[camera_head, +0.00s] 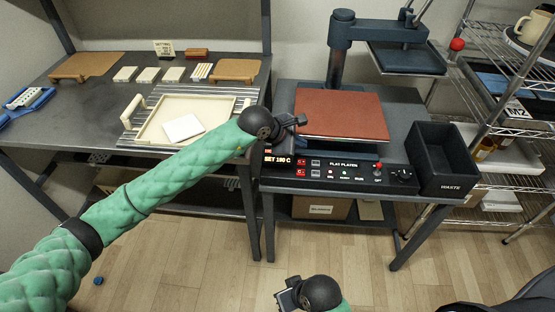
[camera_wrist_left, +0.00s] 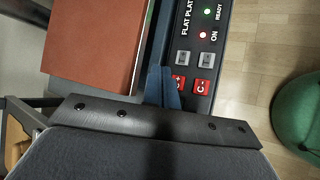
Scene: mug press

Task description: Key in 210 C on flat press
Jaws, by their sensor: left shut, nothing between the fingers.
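In the left wrist view the red C+ button (camera_wrist_left: 178,83) and red C- button (camera_wrist_left: 203,87) sit side by side. My left gripper (camera_head: 301,121) is shut and empty; its fingertips (camera_wrist_left: 165,88) are beside C+ and partly cover it. Contact cannot be told. My right gripper (camera_head: 285,297) is low at the bottom edge, away from the press.
The left bench holds a cream tray (camera_head: 155,133) with a white tile (camera_head: 183,128). A wire rack (camera_head: 490,130) with mugs stands at the right. The floor in front is mostly clear.

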